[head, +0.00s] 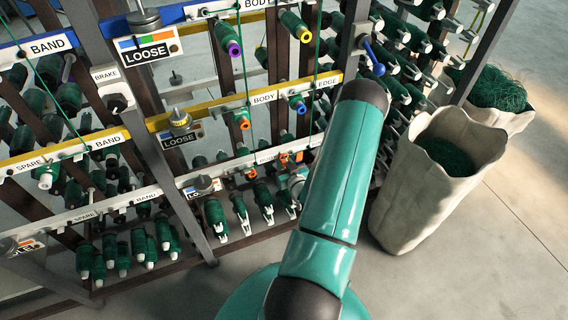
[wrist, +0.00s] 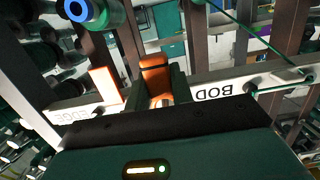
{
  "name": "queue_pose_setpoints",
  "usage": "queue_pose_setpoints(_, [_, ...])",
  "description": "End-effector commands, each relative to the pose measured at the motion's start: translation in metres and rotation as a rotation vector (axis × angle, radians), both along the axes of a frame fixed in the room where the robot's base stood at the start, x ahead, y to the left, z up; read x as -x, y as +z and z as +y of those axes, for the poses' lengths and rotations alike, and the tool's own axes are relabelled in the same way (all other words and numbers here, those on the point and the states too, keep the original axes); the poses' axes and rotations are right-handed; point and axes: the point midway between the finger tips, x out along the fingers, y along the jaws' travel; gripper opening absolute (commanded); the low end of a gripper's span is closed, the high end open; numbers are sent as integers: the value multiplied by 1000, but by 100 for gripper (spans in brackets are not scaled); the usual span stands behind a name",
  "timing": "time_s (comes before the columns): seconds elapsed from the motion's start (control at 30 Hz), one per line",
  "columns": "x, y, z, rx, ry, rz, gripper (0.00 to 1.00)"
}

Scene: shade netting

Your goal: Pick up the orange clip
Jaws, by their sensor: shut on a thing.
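The orange clip (wrist: 155,76) stands between the two fingers of my gripper (wrist: 158,90) in the wrist view. My gripper is shut on it, just at the white label rail (wrist: 208,92). In the head view an orange clip (head: 284,158) shows small on the lower rail beside my gripper (head: 291,172); my arm partly hides this spot. A second orange piece (wrist: 105,85) sits on the same rail beside the held clip in the wrist view, apart from the fingers. I cannot tell whether the held clip still touches the rail.
Dark rack posts (head: 168,150) and rails labelled BODY, EDGE, LOOSE and BAND surround the spot. Green spools (head: 215,215) hang below, and green cords run down in front. A pale sack (head: 400,190) with green netting stands right of my arm. The floor (head: 510,250) at right is clear.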

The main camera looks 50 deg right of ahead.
Motion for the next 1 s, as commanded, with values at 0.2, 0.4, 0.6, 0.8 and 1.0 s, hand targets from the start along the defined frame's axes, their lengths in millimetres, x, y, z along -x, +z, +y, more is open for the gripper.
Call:
queue_pose_setpoints(0.2, [27, 0, 16, -2, -1, 1, 0])
queue_pose_setpoints(0.4, [65, -1, 38, -3, -3, 3, 0])
queue_pose_setpoints(0.6, [111, -1, 65, -4, -3, 2, 0])
queue_pose_setpoints(0.8, [143, 0, 85, -2, -2, 1, 0])
queue_pose_setpoints(1.0, [155, 2, 91, 1, -1, -1, 0])
